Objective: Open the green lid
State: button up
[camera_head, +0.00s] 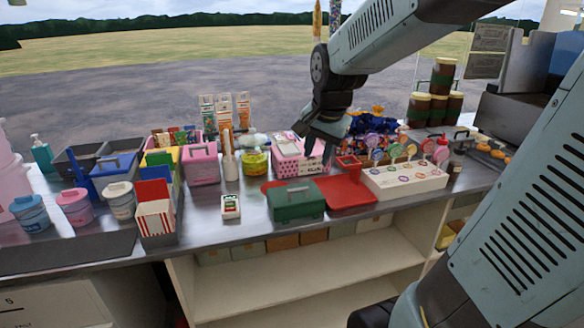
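A green box with a green lid (297,195) stands near the front edge of the counter, in the middle of the view. The lid has a dark handle on top and lies shut on the box. My gripper (318,150) hangs from the arm behind and slightly right of the green lid, in front of a pink basket. It is apart from the lid. Its dark fingers look spread with nothing between them, though they are small here.
A red tray (345,190) lies right of the green box, with a white lollipop stand (405,182) beyond it. Blue (116,175) and pink (200,165) lidded boxes stand further left. Bare counter shows left of the green box.

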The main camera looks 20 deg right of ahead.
aim_at(298, 189)
jog(key=w+f+m, duration=0.3)
jog(key=w+f, duration=0.1)
jog(key=f, duration=0.2)
jog(key=w+f+m+g, duration=0.1)
jog(key=w+f+m, duration=0.2)
jog(key=w+f, duration=0.2)
jog(key=w+f+m, duration=0.2)
jog(key=w+f, duration=0.3)
jog(key=f, duration=0.4)
jog(key=shift+w+m+g, duration=0.1)
jog(key=shift+m+g, duration=0.3)
jog(key=shift+f, duration=0.1)
jog(key=shift+c, duration=1.6)
